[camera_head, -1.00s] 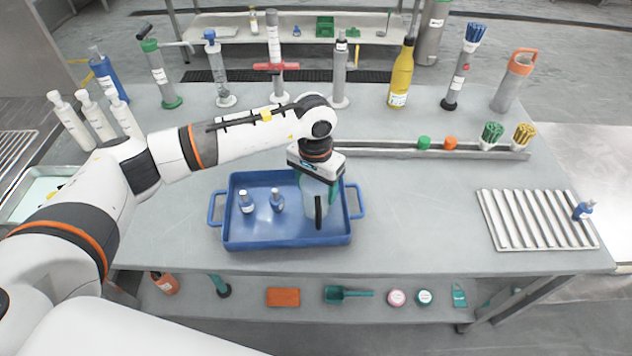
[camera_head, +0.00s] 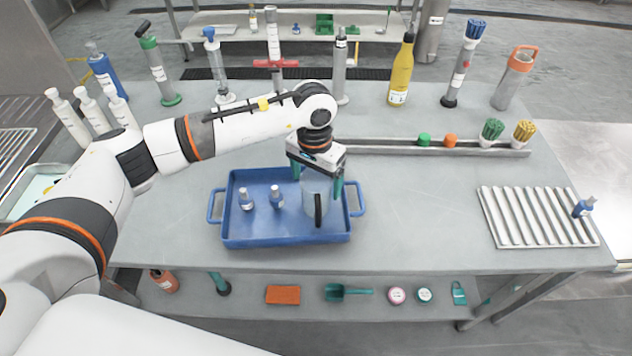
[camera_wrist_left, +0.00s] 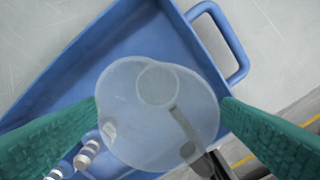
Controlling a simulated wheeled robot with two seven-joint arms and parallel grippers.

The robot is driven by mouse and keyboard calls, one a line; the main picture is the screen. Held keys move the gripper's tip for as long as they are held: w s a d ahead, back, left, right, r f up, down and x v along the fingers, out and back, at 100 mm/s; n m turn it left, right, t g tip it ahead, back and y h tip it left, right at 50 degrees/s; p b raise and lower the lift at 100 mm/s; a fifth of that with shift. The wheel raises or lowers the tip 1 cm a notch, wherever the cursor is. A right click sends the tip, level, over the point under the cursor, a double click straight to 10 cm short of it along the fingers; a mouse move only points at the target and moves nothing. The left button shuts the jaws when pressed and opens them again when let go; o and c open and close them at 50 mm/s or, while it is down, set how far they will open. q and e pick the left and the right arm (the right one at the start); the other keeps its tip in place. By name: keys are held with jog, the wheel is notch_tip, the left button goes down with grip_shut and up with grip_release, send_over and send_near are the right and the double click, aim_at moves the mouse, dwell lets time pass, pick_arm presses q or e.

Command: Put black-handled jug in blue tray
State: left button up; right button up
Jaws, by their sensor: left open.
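The black-handled jug (camera_head: 314,190) is translucent and stands upright in the right part of the blue tray (camera_head: 246,240). Its black handle points toward the front of the table. My left gripper (camera_head: 319,178) is open above the jug, with its green fingers on either side of the jug's upper part. In the left wrist view the jug (camera_wrist_left: 157,110) lies between the two green fingers (camera_wrist_left: 162,125), with the tray (camera_wrist_left: 120,55) around and below it. The handle (camera_wrist_left: 212,162) shows at the lower right there. My right gripper is not in view.
Two small blue-and-white bottles (camera_head: 262,198) stand in the left part of the tray. A metal rail (camera_head: 380,148) runs behind it, and a ribbed rack (camera_head: 537,218) lies at the right. Tall bottles and tools line the back edge. The table between tray and rack is clear.

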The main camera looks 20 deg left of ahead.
pick_arm(q)
notch_tip(320, 180, up, 10)
jog(key=b, duration=0.2)
jog(key=shift+a+r, duration=0.15)
jog(key=shift+r, duration=0.1)
